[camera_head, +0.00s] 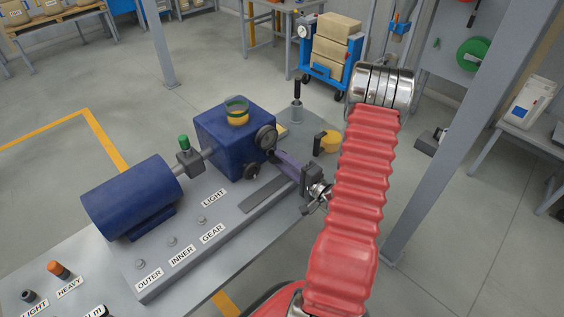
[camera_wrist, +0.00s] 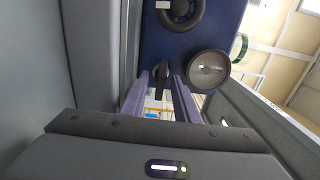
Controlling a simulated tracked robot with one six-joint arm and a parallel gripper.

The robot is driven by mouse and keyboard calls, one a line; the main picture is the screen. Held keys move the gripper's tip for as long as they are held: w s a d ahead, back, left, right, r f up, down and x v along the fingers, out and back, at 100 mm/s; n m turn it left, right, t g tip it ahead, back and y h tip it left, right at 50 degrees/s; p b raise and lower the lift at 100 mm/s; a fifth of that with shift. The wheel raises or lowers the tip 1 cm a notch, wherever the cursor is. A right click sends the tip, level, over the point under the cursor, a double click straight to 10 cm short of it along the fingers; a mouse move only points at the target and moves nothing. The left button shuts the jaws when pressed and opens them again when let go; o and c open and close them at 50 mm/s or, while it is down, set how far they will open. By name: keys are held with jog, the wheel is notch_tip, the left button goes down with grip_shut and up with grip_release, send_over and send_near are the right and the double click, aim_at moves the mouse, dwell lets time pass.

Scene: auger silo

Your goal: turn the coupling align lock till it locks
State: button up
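The blue gearbox (camera_head: 222,145) stands on the grey bench base and is joined by a shaft to the blue motor (camera_head: 130,195). A small grey block with a green top (camera_head: 184,141) sits at the coupling between them. My gripper (camera_head: 275,157) reaches in from the right to the gearbox's near right face. In the wrist view a dark flat lever (camera_wrist: 162,83) stands between the tips of my gripper's purple-grey fingers (camera_wrist: 168,80). The fingers are apart, with a gap visible beside the lever. I cannot tell whether this lever is the align lock or whether a finger touches it.
A round dial-like wheel (camera_wrist: 208,69) is close beside the right finger, and a dark handwheel (camera_wrist: 180,10) is beyond. A yellow cup (camera_head: 330,141) and an upright black-handled tool (camera_head: 297,100) stand behind my gripper.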

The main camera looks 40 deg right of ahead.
jog(key=shift+w, duration=0.1)
jog(key=shift+c, duration=0.3)
grip_shut()
jog(key=shift+a, duration=0.15)
